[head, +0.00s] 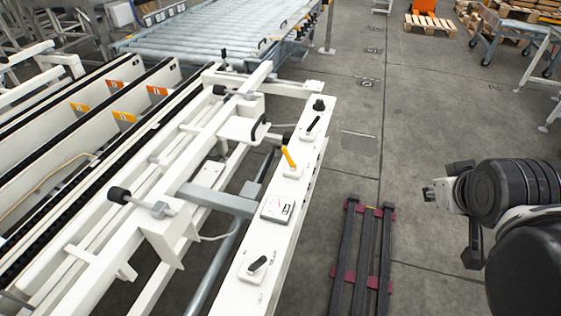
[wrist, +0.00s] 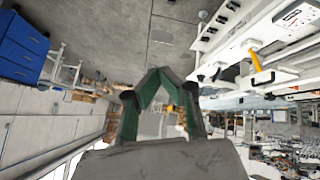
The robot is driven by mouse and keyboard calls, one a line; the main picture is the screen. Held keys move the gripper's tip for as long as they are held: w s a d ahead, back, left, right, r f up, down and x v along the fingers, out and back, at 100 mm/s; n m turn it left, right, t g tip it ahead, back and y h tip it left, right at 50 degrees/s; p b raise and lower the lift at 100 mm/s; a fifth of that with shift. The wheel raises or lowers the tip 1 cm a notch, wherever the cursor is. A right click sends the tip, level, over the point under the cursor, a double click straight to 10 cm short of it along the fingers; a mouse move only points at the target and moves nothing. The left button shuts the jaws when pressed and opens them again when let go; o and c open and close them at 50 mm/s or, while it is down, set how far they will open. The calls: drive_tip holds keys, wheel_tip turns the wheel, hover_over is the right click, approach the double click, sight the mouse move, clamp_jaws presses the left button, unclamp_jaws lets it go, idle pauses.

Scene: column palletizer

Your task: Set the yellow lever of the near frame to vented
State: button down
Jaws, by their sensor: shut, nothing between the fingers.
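The yellow lever (head: 288,156) sits on a small white plate on the white frame's long top rail (head: 297,190), between a black lever farther off and a gauge nearer. It is tilted, its free end towards the upper left. In the wrist view the yellow lever (wrist: 257,61) is at the upper right, and any vented marking is too small to read. My gripper (wrist: 158,72) is shut and empty, its green-sided fingers meeting mid-frame. It is apart from the lever. In the head view my arm is at the right, well clear of the rail.
Black levers (head: 313,124) and (head: 257,264) are at the rail's far and near parts. A gauge plate (head: 278,208) lies between the yellow lever and the near black lever. A dark pallet-like rack (head: 365,255) stands on the floor between rail and arm. Open floor lies beyond.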

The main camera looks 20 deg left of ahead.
drive_tip(key=w+a+f+n+t+y+b, duration=0.1)
drive_tip(key=w+a+f+n+t+b, duration=0.1)
drive_tip(key=w+a+f+n, duration=0.35)
drive_tip(key=w+a+f+n+t+y+b, duration=0.1)
drive_tip(key=w+a+f+n+t+b, duration=0.15)
drive_tip(key=w+a+n, duration=0.7)
drive_tip(key=s+a+f+n+y+b, duration=0.1)
drive_tip(key=a+f+n, duration=0.1)
drive_tip(key=a, duration=0.4)
drive_tip(key=s+a+f+n+y+b, duration=0.1)
drive_tip(key=a+f+n+y, duration=0.1)
drive_tip(key=a+f, duration=0.3)
drive_tip(key=s+a+f+n+t+y+b, duration=0.1)
drive_tip(key=a+f+n, duration=0.3)
drive_tip(key=a, duration=0.5)
drive_tip(key=shift+s+a+y+b, duration=0.15)
drive_tip(key=shift+a+y+b, duration=0.1)
drive_tip(key=shift+y+b, duration=0.25)
drive_tip(key=shift+s+a+f+n, duration=0.2)
drive_tip(key=shift+a+n, duration=0.2)
drive_tip(key=shift+a, duration=0.05)
